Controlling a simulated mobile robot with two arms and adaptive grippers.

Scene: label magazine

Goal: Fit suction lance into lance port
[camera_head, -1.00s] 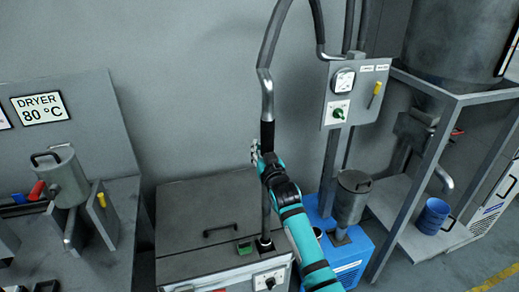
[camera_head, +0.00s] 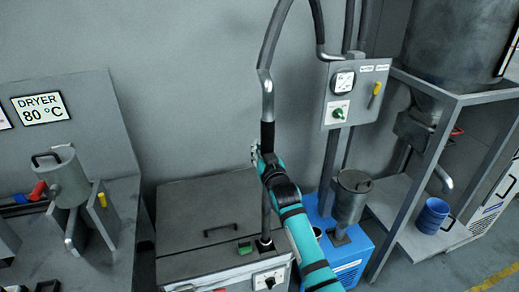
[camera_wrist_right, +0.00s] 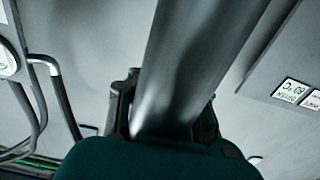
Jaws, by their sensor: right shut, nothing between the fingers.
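The suction lance (camera_head: 266,97) is a grey metal tube with a black grip, hanging from a hose that arches above. Its lower tube (camera_head: 265,222) runs down to a dark ring, the lance port (camera_head: 264,244), on the grey box's lid. The lance looks upright and its tip is hidden in or behind the ring. My right gripper (camera_head: 256,153) is at the lance just below the black grip, shut with nothing held. In the right wrist view the tube (camera_wrist_right: 195,55) passes close across the gripper (camera_wrist_right: 165,115), hiding part of the fingers. My left gripper is out of view.
The grey box (camera_head: 190,215) has a handle and switches. A blue unit (camera_head: 355,245) with a grey canister (camera_head: 350,195) stands at its right. A control panel (camera_head: 355,95) is above. A dryer station (camera_head: 65,180) is at left, a blue cup (camera_head: 432,215) on a shelf at right.

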